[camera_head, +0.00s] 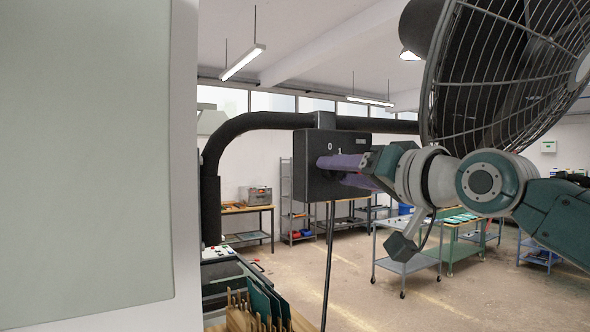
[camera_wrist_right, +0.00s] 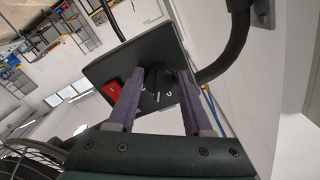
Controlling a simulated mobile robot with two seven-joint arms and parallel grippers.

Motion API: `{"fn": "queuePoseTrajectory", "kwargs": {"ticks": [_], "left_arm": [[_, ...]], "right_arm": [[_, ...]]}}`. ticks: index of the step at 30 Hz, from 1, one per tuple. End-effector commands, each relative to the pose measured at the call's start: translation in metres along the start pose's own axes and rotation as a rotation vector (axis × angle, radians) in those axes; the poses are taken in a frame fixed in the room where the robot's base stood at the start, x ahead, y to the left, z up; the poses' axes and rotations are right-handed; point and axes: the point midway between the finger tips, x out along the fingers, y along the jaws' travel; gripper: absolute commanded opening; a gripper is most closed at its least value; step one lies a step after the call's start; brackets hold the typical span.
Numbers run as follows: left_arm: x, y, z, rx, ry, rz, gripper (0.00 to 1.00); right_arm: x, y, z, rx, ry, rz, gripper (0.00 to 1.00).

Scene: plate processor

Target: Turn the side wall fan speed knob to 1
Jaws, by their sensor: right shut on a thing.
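The black control box (camera_head: 310,150) hangs on a thick dark pipe in the head view, with white marks 0 and 1 near its top. The fan speed knob (camera_wrist_right: 158,78) is dark and sits on the box's face between my finger ends in the right wrist view; fingers hide it in the head view. My right gripper (camera_head: 326,162) reaches in from the right with purple fingers at the box face, shut on the knob. It also shows in the wrist view (camera_wrist_right: 161,76). The exact pointer direction is hard to read. My left gripper is not in view.
A red switch (camera_wrist_right: 112,95) is on the box beside the fingers. The large caged fan (camera_head: 500,75) stands close above my right arm. A dark bent pipe (camera_head: 212,165) runs left of the box. A pale panel (camera_head: 90,150) fills the left. Tables stand behind.

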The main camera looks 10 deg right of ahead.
Motion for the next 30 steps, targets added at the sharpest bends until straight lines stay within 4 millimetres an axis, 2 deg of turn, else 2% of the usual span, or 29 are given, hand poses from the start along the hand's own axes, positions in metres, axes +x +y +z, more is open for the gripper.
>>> {"fn": "queuePoseTrajectory", "kwargs": {"ticks": [10, 25, 26, 30], "left_arm": [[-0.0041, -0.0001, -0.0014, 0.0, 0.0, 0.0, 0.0], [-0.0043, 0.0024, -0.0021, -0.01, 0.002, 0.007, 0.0], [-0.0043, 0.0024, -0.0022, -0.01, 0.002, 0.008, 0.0], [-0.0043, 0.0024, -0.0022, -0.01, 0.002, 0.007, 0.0]], "right_arm": [[0.0001, -0.0013, -0.0004, 0.139, 0.0, 0.0, 0.0], [0.0, -0.0011, -0.0003, 0.158, 0.001, 0.0, 0.0], [0.0001, -0.0011, -0.0003, 0.157, 0.001, 0.0, 0.52], [0.0001, -0.0011, -0.0003, 0.157, 0.001, 0.0, 0.67]]}}
